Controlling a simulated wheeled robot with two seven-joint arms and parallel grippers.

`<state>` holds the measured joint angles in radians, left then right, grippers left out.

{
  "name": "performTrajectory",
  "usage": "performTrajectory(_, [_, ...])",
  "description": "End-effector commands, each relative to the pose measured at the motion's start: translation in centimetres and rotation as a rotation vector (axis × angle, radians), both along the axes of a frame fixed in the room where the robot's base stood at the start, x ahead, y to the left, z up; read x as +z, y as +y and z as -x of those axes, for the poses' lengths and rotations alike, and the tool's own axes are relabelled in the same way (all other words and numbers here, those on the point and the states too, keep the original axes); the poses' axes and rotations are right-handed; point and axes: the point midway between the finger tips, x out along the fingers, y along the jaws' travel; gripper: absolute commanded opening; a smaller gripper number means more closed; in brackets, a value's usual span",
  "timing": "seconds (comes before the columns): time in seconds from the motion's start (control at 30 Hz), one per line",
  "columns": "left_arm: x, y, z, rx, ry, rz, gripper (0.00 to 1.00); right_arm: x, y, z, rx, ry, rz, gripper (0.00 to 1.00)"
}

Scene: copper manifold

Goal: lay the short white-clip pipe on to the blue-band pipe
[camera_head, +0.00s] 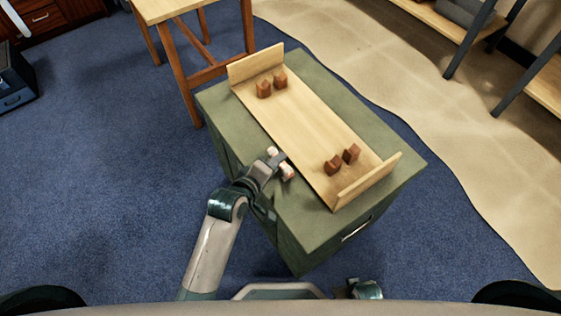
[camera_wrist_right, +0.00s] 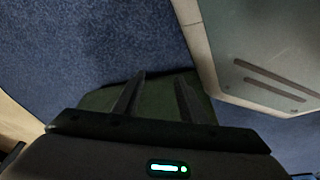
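My left gripper (camera_head: 276,164) is at the left edge of the green cabinet top, beside the wooden cradle. A small pipe piece with pale and copper-coloured ends (camera_head: 287,173) shows on both sides of its fingers. The fingers cover the middle of the piece, so I cannot tell whether they are closed on it or which clip colour it has. No blue-band pipe can be made out. My right gripper (camera_wrist_right: 157,92) shows in the right wrist view with its two dark fingers apart and nothing between them.
The wooden cradle (camera_head: 309,125) has upright end boards and two pairs of brown notched blocks (camera_head: 333,164), with no pipe resting in them. It lies on the green cabinet (camera_head: 390,190). A wooden table (camera_head: 177,10) stands behind it. Blue carpet surrounds the left side.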

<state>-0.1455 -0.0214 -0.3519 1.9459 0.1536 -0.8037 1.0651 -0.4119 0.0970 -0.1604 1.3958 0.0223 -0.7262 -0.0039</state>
Motion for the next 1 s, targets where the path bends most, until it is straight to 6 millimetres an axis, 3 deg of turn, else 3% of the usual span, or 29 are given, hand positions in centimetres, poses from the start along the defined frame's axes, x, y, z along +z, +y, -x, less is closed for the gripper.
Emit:
performTrajectory(0.57, [-0.4,-0.4,-0.6,0.000,0.000,0.000,0.26,0.4,0.0,-1.0,0.000,-0.010,-0.001,0.38])
performTrajectory(0.7, [-0.4,-0.4,-0.6,0.000,0.000,0.000,0.00,0.3,0.0,-0.6,0.000,-0.006,0.000,0.38])
performTrajectory(1.0, [-0.4,-0.4,-0.6,0.000,0.000,0.000,0.00,0.1,0.0,0.2,0.000,0.006,0.001,0.38])
